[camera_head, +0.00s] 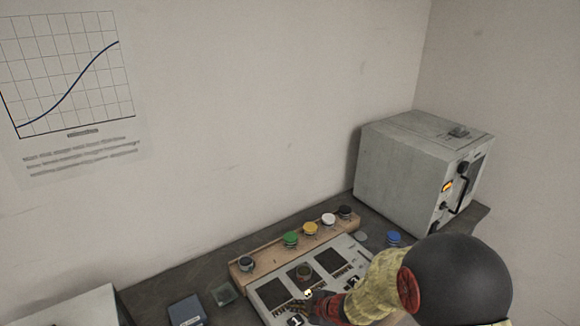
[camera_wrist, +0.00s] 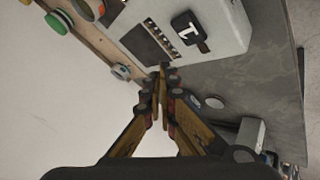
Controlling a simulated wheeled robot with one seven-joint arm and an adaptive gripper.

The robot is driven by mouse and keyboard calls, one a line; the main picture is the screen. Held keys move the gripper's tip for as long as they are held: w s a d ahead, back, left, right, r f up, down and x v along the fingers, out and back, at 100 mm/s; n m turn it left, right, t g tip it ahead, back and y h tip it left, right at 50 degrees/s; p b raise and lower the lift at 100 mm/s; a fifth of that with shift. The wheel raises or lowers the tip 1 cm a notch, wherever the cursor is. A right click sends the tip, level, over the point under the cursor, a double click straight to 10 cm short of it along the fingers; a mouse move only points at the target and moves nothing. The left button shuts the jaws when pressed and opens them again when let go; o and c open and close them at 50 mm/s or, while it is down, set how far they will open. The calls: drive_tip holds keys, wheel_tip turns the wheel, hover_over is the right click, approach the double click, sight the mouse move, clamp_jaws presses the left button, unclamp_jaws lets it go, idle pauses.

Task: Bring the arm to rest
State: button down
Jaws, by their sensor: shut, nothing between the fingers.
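My gripper (camera_wrist: 163,72) shows in the wrist view with its two fingers together and nothing between them. Its tips lie in the picture over the edge of the grey lever panel (camera_wrist: 213,30); I cannot tell whether they touch it. In the head view my gripper (camera_head: 316,304) is in front of the panel's lower part, and my arm reaches in from the lower right, hiding part of the panel. The panel (camera_head: 268,291) has dark square windows and a labelled black lever (camera_wrist: 188,30).
A wooden strip behind the panel carries green (camera_head: 291,239), yellow (camera_head: 310,228), white (camera_head: 328,219) and dark knobs. A grey cabinet (camera_head: 405,165) stands at the back right. A blue box (camera_head: 186,310) lies at the front left. A blue knob (camera_head: 393,238) is beside my arm.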

drive_tip(key=d+f+h, duration=0.1)
drive_tip(key=s+d+f+m+h, duration=0.1)
drive_tip(key=d, duration=0.1)
drive_tip(key=d+f+m, duration=0.1)
drive_tip(key=d, duration=0.1)
drive_tip(key=shift+s+d+f+g+h, duration=0.15)
drive_tip(key=shift+g+h, duration=0.15)
drive_tip(key=shift+h, duration=0.1)
drive_tip(key=s+d+r+m+g+h+b, duration=0.1)
drive_tip(key=s+d+r+m+h, duration=0.3)
drive_tip(key=d, duration=0.3)
drive_tip(key=s+d+r+m+g+h+b, duration=0.1)
drive_tip(key=s+d+r+m+g, duration=0.1)
drive_tip(key=s+d+r+m, duration=0.35)
drive_tip(key=s+a+r+m+t+y+b, duration=0.1)
drive_tip(key=s+r+m+b, duration=0.4)
drive_tip(key=s+r, duration=1.1)
drive_tip(key=shift+a+r+m+t, duration=0.2)
drive_tip(key=shift+r+m+t, duration=0.25)
drive_tip(key=shift+m+t, duration=0.35)
drive_tip(key=shift+s, duration=0.1)
